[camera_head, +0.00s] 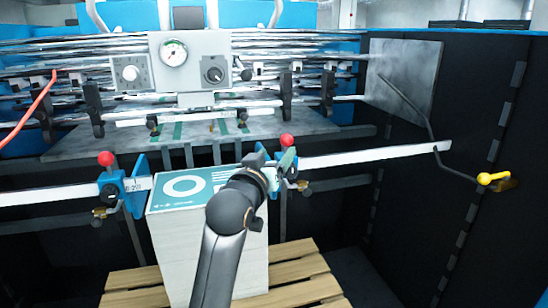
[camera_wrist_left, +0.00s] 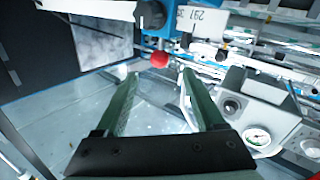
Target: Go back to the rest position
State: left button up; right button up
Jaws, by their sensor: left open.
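My left gripper (camera_head: 285,163) is in the middle of the head view, in front of the laminating machine (camera_head: 230,110). Its green fingers show near the right red-knobbed clamp. In the left wrist view the left gripper (camera_wrist_left: 160,76) has its two green fingers spread apart with nothing between them. A red knob (camera_wrist_left: 159,60) on a blue clamp appears beyond the fingertips. My right gripper is in neither view.
A white box with a teal printed top (camera_head: 185,189) stands on a wooden pallet (camera_head: 298,284) behind my arm. Red knobs stand left (camera_head: 106,158) and right (camera_head: 287,140) along a white ruler bar (camera_head: 365,155). A yellow-handled crank (camera_head: 485,179) juts out at right.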

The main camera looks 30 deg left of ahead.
pick_arm(q)
jog(key=shift+s, duration=0.1)
dwell(0.5)
jog(key=s+d+f+m+g+h, duration=0.1)
jog(key=d+f+m, duration=0.15)
jog(key=f, duration=0.65)
jog(key=s+d+f+m+g+h, duration=0.1)
jog(key=d+f+h, duration=0.15)
jog(key=f, duration=0.55)
jog(key=s+d+f+m+g+h, duration=0.1)
jog(key=s+d+f+g, duration=0.15)
jog(key=f, duration=0.65)
jog(key=s+d+f+m+g+h, duration=0.1)
jog(key=s+d+f, duration=0.4)
jog(key=s+f, duration=0.5)
jog(key=s+d+f+m+g+h+p, duration=0.1)
jog(key=s+d+f, duration=0.4)
jog(key=s+f, duration=0.6)
jog(key=shift+s+m+g+h+p, duration=0.35)
jog(key=shift+m+g+h, duration=0.1)
jog(key=shift+g, duration=0.4)
jog(key=shift+d+f, duration=0.1)
